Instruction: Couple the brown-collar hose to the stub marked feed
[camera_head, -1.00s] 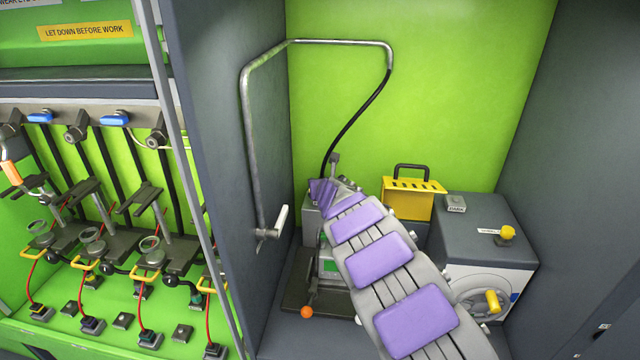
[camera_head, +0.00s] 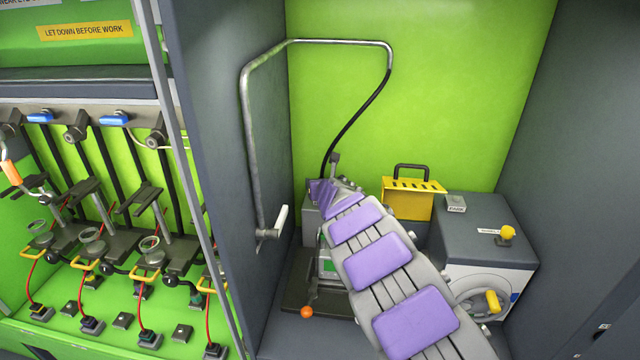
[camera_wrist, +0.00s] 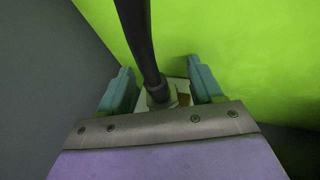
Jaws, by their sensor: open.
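A black hose (camera_head: 356,123) hangs from the bent metal pipe and runs down behind the far end of my purple-padded arm. In the wrist view the hose (camera_wrist: 137,40) comes down between the teal fingers of my gripper (camera_wrist: 161,86). The fingers are open, one on each side of its lower end, with gaps visible. A dark grey fitting (camera_wrist: 159,94) is at that lower end, and a small brown patch shows just right of it. I cannot tell whether that patch is a collar. No stub marked feed can be made out. My arm hides the gripper's fingers in the head view.
A yellow box with a black handle (camera_head: 407,204) and a dark cabinet with yellow knobs (camera_head: 480,233) stand at right. A white-handled valve (camera_head: 276,225) sits on the pipe at left. A grey side wall (camera_head: 222,130) separates this bay from the left bench.

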